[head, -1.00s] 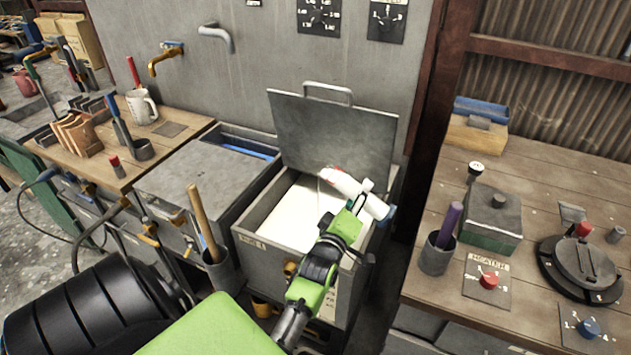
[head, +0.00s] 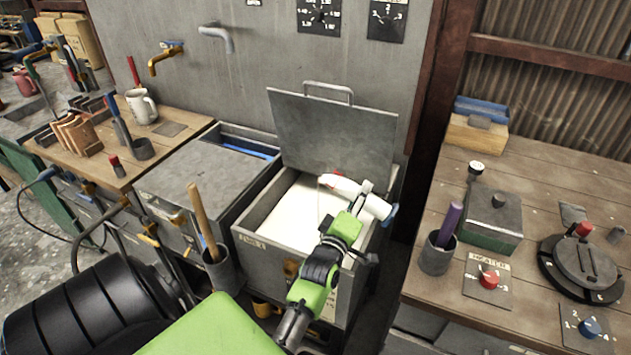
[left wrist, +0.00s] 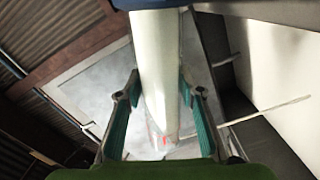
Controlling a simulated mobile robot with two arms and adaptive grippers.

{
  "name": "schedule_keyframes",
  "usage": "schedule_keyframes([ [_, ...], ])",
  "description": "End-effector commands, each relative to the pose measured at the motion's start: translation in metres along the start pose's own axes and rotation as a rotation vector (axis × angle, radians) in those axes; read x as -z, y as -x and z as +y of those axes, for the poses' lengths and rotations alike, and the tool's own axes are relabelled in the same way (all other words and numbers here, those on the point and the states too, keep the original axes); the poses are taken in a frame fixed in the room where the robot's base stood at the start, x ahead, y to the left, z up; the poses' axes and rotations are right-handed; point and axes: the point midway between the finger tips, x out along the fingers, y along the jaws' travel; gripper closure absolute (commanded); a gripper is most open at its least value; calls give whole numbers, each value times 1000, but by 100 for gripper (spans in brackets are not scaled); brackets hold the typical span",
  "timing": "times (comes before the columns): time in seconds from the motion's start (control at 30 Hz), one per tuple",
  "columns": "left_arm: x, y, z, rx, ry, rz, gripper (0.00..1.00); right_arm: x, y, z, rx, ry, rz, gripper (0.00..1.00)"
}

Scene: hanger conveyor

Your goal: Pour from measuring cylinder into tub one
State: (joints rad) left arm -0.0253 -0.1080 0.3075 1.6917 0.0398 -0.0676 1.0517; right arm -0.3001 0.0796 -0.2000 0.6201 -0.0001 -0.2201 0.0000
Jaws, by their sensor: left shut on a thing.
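My left gripper (head: 362,193) is shut around a white measuring cylinder (head: 341,185) and holds it tipped over a grey tub. The cylinder's mouth points left; its blue end (head: 391,215) is at the right. In the left wrist view the cylinder (left wrist: 158,65) lies between the teal finger pads (left wrist: 160,118). A thin pale line (left wrist: 260,112), seemingly a stream, runs from its mouth toward the white contents. The open tub (head: 262,243), with white contents (head: 290,222), stands below; I cannot read its label. My right gripper is not in view.
The tub's raised lid (head: 335,130) stands behind the cylinder. A second tub with a grey cover (head: 200,170) is at its left. A wooden bench (head: 440,300) with a heater knob (head: 489,280) and a cup (head: 437,255) is at the right.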

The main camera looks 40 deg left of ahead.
Motion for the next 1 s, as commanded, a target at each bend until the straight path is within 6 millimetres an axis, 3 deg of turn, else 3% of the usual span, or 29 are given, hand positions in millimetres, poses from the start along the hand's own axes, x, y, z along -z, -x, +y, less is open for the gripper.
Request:
schedule_keyframes([
  [0.43, -3, -1, -3, -7, 102, 3, 100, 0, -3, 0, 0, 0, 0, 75],
  [1.0, -3, -1, -3, -6, 106, 2, 100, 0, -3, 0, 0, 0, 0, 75],
])
